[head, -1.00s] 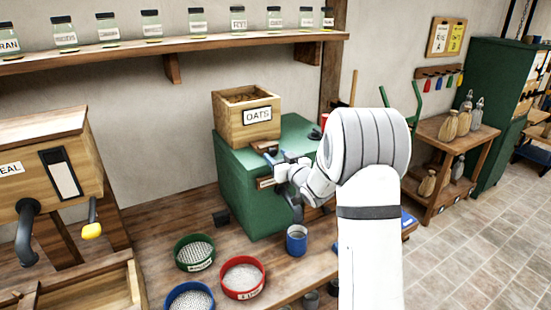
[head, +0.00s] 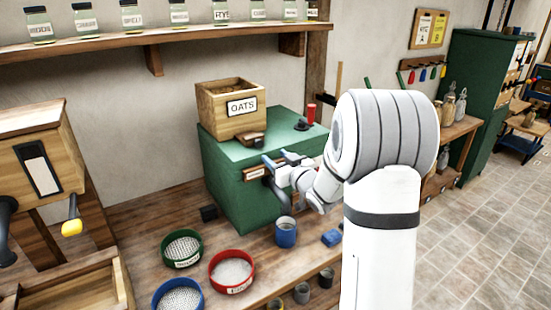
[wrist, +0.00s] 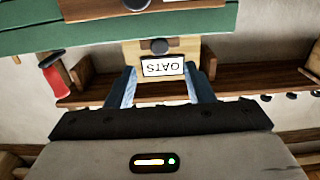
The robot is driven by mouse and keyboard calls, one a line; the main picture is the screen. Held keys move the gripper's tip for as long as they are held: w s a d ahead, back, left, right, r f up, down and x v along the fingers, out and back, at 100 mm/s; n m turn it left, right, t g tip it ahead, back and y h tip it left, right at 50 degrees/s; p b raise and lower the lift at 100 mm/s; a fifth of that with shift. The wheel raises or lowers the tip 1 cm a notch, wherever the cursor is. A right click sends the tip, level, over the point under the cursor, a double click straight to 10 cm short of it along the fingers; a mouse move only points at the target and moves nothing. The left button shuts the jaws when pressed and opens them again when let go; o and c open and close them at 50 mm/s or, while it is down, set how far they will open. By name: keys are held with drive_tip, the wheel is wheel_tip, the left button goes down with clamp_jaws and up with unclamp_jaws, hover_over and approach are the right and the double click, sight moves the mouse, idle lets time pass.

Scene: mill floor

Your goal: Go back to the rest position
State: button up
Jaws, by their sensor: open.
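My gripper (head: 277,162) is open and empty in front of the green cabinet (head: 225,185), close to the cabinet's upper front edge. In the wrist view its two fingers (wrist: 161,90) point toward the wooden box (wrist: 187,48) labelled OATS, which appears upside down there. In the head view the OATS box (head: 215,112) stands on top of the cabinet. My arm's white links cover the cabinet's right side.
A blue cup (head: 286,235), a green-rimmed sieve (head: 166,254), a red-rimmed sieve (head: 249,284) and a blue-rimmed sieve (head: 158,298) sit on the bench. A red object (head: 311,112) stands on the cabinet. Stone floor (head: 480,230) at the right is clear.

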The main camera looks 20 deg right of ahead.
drive_tip(key=shift+r, duration=0.1)
drive_tip(key=s+a+f+m+g+h, duration=0.1)
drive_tip(key=s+g, duration=0.6)
drive_tip(key=s, duration=1.1)
drive_tip(key=s+a+f+m+g+h, duration=0.1)
drive_tip(key=s+a+g+h, duration=0.3)
drive_tip(key=s, duration=1.4)
drive_tip(key=m+g, duration=0.1)
drive_tip(key=g, duration=0.2)
drive_tip(key=shift+s+f+m+h, duration=0.3)
drive_tip(key=shift+f, duration=0.1)
